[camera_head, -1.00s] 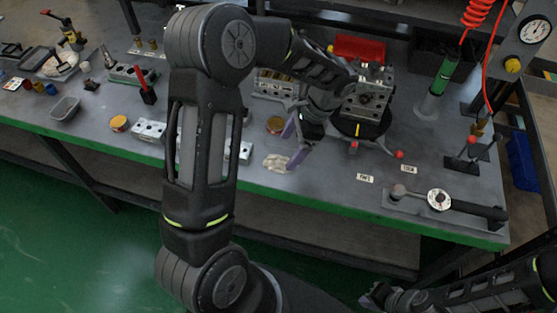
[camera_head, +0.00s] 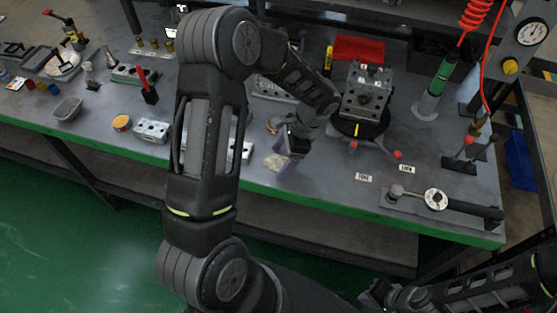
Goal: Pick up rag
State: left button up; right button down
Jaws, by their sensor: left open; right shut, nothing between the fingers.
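The rag (camera_head: 273,162) is a small, crumpled, off-white cloth near the front edge of the bench, left of the turntable. My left gripper (camera_head: 284,156), with purple fingers, is open and points down at the rag. Its fingers partly cover the rag's right side. I cannot tell whether they touch it. My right gripper (camera_head: 371,295) is shut and empty, low in the picture in front of the bench.
A valve block (camera_head: 366,92) stands on the dark turntable, right of my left gripper. A red tray (camera_head: 359,48) lies behind it. A torque wrench (camera_head: 436,200) lies at the front right. My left arm hides part of the bench, including some metal blocks.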

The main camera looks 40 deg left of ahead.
pick_arm(q)
jog(key=shift+c, duration=0.3)
jog(key=c, duration=1.3)
